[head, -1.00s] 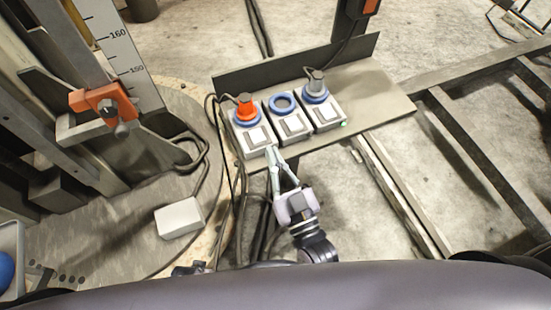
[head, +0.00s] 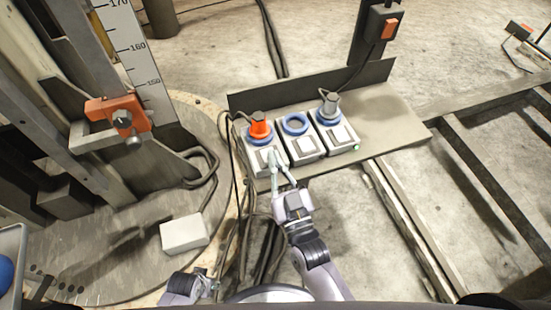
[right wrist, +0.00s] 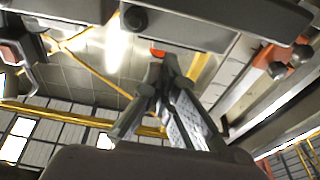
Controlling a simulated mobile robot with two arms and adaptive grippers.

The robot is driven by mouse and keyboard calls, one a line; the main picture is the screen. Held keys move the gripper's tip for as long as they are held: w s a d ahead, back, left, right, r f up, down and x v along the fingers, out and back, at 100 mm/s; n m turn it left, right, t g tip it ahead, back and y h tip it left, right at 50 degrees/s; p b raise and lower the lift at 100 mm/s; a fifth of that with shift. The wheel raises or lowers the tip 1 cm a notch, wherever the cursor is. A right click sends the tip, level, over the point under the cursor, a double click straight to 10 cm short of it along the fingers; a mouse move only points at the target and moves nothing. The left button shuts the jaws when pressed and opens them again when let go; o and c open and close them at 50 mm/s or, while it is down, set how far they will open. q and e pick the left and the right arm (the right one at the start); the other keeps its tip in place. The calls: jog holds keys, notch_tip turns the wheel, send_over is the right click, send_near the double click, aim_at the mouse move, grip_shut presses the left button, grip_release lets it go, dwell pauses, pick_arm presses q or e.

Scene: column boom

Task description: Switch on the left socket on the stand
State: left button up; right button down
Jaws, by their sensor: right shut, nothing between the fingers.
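Three white sockets with blue rings stand in a row on a grey plate stand (head: 385,115) in the head view. The left socket (head: 256,168) holds an orange plug (head: 260,127); its rocker switch is partly hidden by my fingers. The middle socket (head: 306,147) is empty. The right socket (head: 340,135) holds a grey plug (head: 329,104). My right gripper (head: 272,156) is shut and empty, its tips over the left socket's switch area; I cannot tell whether they touch it. It also shows in the right wrist view (right wrist: 157,72). A part of my left arm (head: 190,287) shows at the bottom edge; its jaw state is unclear.
A column with a scale (head: 133,62) and an orange clamp (head: 117,117) stands at the left. A white box (head: 184,234) lies on the round base. Black cables run left of the stand. Metal beams (head: 490,180) lie at the right.

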jog(key=shift+s+f, duration=0.15)
jog(key=shift+f, duration=0.45)
jog(key=shift+r, duration=0.1)
jog(key=shift+d, duration=0.1)
jog(key=v, duration=1.2)
